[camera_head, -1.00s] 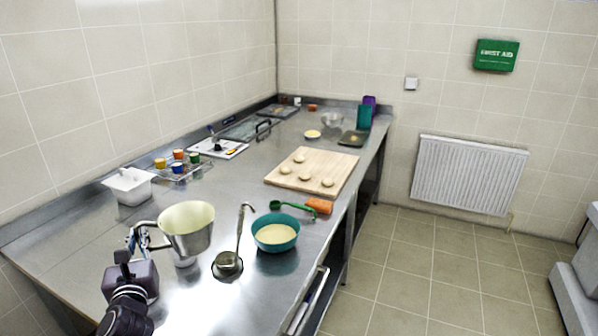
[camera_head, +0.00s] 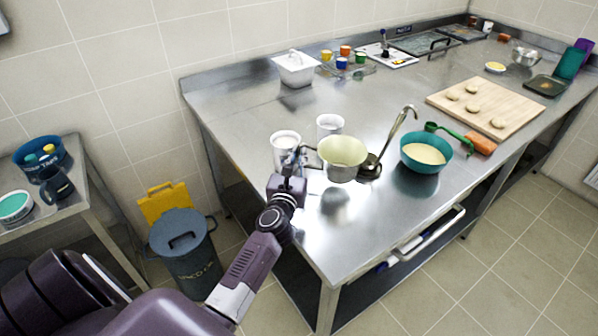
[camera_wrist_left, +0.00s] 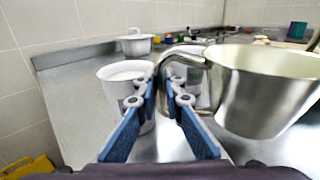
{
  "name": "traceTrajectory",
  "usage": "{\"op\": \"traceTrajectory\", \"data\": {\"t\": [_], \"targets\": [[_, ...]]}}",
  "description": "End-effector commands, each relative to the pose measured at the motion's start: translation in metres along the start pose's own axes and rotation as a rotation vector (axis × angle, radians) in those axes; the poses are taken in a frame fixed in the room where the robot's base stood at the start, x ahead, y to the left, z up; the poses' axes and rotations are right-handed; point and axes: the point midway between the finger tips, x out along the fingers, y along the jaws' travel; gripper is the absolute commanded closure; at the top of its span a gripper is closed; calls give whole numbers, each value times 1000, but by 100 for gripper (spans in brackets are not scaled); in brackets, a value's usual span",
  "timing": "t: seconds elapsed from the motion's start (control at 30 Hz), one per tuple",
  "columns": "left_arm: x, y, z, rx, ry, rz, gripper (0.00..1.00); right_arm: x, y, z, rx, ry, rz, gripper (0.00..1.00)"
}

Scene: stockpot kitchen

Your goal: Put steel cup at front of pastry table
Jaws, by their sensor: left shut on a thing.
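The steel cup (camera_head: 342,160), wide with a pale inside and a side handle, is upright and seems to hang a little above the near-left end of the steel pastry table (camera_head: 390,225). My left gripper (camera_head: 295,163) is shut on its handle, left of the cup body. In the left wrist view the blue fingers (camera_wrist_left: 162,95) close on the handle and the cup (camera_wrist_left: 265,90) fills the right side. My right gripper is not in view.
White containers (camera_head: 286,150) and (camera_head: 329,124) stand close behind the gripper and cup. A ladle (camera_head: 371,163) and teal bowl (camera_head: 424,160) stand to the right. A dough board (camera_head: 480,105) lies farther back. The table's near corner is bare. A bin (camera_head: 184,255) stands on the floor.

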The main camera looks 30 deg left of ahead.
Motion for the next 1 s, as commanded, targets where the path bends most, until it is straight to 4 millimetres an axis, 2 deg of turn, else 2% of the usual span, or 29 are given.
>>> {"op": "traceTrajectory", "data": {"t": [0.33,0.83,0.87,0.9,1.0], "targets": [[1,0,-41,-2,-2,0,100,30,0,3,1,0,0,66],[1,0,-48,-2,-3,-1,100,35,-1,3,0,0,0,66],[0,0,-47,0,-1,-1,88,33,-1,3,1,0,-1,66],[0,0,-47,0,-1,-1,84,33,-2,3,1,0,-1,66],[0,0,-47,0,-1,-1,84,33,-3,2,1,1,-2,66]]}}
